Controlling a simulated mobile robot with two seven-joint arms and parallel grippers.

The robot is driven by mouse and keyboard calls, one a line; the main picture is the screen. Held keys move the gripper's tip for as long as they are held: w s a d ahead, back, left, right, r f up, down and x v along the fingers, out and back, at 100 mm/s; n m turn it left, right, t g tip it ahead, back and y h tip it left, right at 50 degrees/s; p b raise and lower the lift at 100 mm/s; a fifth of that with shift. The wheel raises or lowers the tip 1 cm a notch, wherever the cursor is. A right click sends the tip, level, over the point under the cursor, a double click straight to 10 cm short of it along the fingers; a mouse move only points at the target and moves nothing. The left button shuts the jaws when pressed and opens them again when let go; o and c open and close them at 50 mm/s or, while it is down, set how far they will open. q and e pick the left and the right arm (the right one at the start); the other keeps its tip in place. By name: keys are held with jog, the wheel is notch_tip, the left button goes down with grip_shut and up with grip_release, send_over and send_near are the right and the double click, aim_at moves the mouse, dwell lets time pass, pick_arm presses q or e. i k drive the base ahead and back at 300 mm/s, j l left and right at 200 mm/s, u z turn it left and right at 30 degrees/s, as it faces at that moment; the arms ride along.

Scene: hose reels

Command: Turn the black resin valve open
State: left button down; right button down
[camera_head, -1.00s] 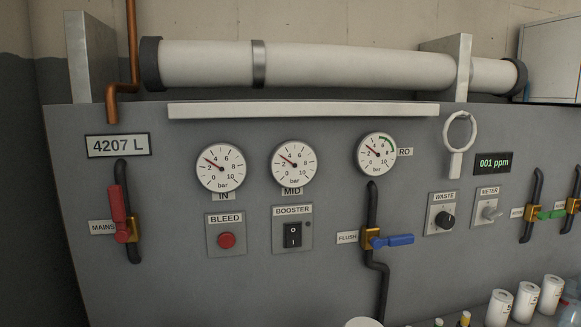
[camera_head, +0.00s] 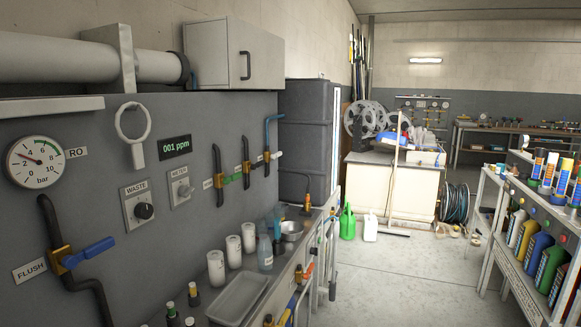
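I cannot make out a valve with a black handle or a readable resin label. On the grey panel at left, a flush valve (camera_head: 68,258) has a brass body and a blue lever pointing right. Further along, a brass valve with a green lever (camera_head: 233,178) sits on a black pipe. Another small valve (camera_head: 247,167) sits right of it, and a valve with a pale lever (camera_head: 275,155) is near the panel's far end. Their small labels are too blurred to read. Neither of my grippers is in view.
A dark tank (camera_head: 305,130) stands past the panel. A shelf of bottles (camera_head: 545,235) is at right. Open floor (camera_head: 395,270) lies between.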

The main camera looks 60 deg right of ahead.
aim_at(260, 162)
jog(key=z, duration=1.8)
jog(key=i+l+u, duration=0.35)
jog(key=i+l, duration=1.85)
